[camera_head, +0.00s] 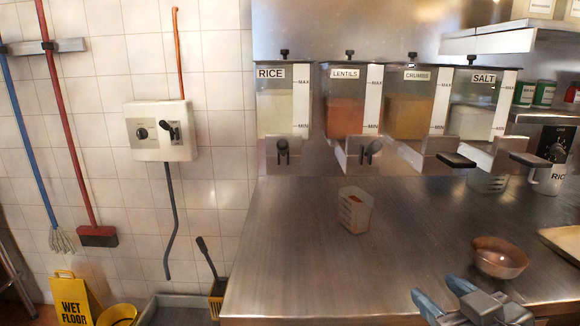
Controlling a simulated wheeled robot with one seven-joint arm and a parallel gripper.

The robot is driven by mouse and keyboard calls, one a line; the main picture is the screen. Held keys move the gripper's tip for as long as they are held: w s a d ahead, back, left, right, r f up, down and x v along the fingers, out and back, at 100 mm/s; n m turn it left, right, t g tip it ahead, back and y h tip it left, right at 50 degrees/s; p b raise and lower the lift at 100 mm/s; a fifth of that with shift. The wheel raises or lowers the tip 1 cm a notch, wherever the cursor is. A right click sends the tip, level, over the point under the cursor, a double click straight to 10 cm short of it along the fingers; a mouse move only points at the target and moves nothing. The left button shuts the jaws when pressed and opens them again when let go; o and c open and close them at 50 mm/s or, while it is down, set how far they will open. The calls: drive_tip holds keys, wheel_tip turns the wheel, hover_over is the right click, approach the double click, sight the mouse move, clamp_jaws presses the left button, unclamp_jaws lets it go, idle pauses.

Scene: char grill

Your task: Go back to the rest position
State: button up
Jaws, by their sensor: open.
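My gripper (436,288) is at the lower right, over the front of the steel counter (310,265). Its two blue fingers are apart, with nothing visible between them. A clear measuring cup (355,208) with a little reddish content stands on the counter below the dispensers, apart from my gripper. A copper-coloured bowl (499,258) sits right of and behind the gripper.
Dispensers for rice (283,108), lentils (347,108), crumbs (407,108) and salt (478,110) hang above the counter's back. A tray (565,242) lies at the right edge. A yellow wet-floor sign (73,298) stands at lower left. The counter's left part is clear.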

drive_tip(key=s+f+m+h, duration=0.1)
drive_tip(key=s+f, duration=0.4)
drive_tip(key=s, duration=0.3)
drive_tip(key=s+f+m, duration=0.2)
drive_tip(key=s+f, duration=0.3)
drive_tip(key=s, duration=0.3)
drive_tip(key=s+r+m, duration=0.1)
drive_tip(key=s+r, duration=0.1)
drive_tip(key=s, duration=1.8)
drive_tip(key=shift+s+a+h, duration=0.3)
